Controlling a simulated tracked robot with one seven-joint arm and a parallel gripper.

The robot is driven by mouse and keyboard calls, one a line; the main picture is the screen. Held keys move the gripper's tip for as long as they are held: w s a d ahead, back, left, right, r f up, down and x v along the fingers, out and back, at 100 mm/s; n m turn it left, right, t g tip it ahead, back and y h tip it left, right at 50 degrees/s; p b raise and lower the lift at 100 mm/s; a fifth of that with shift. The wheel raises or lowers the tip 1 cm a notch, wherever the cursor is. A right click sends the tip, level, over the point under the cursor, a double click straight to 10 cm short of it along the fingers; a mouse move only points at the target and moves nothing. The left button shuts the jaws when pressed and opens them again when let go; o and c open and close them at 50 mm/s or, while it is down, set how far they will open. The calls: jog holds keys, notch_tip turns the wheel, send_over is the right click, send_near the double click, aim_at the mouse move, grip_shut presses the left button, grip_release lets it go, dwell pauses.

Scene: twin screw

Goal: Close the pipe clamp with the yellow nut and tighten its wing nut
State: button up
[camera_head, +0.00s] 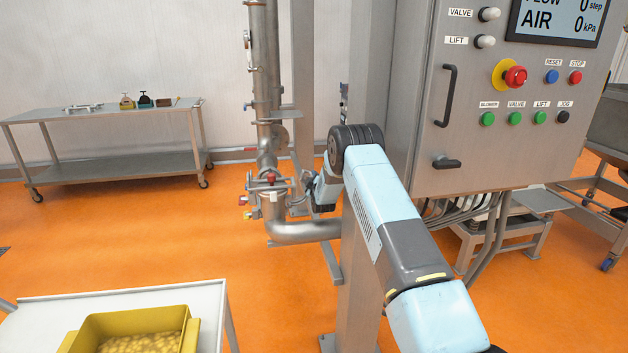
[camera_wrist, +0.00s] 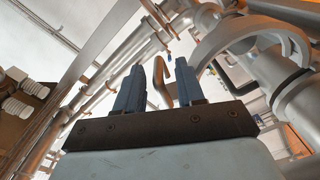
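A steel pipe (camera_head: 268,160) stands left of the control cabinet, with clamp hardware around its lower joint. A small yellow part (camera_head: 248,215), likely the yellow nut, shows at the lower left of this joint. Red parts (camera_head: 271,178) show just above it. My gripper (camera_head: 303,200) is right of the joint, partly hidden by my arm. In the wrist view my gripper's blue-grey fingers (camera_wrist: 160,88) stand apart. A bent brownish rod (camera_wrist: 184,80) shows between or behind them; I cannot tell whether they touch it. A large curved metal band (camera_wrist: 250,32) is at upper right.
The control cabinet (camera_head: 460,150) stands close to the right of my arm. A pipe elbow (camera_head: 305,231) runs below the joint. A yellow bin (camera_head: 133,320) sits on a table at lower left. A steel bench (camera_head: 105,115) stands at the back left. Orange floor between them is clear.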

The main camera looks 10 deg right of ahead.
jog(key=shift+w, duration=0.15)
grip_shut()
dwell(0.4)
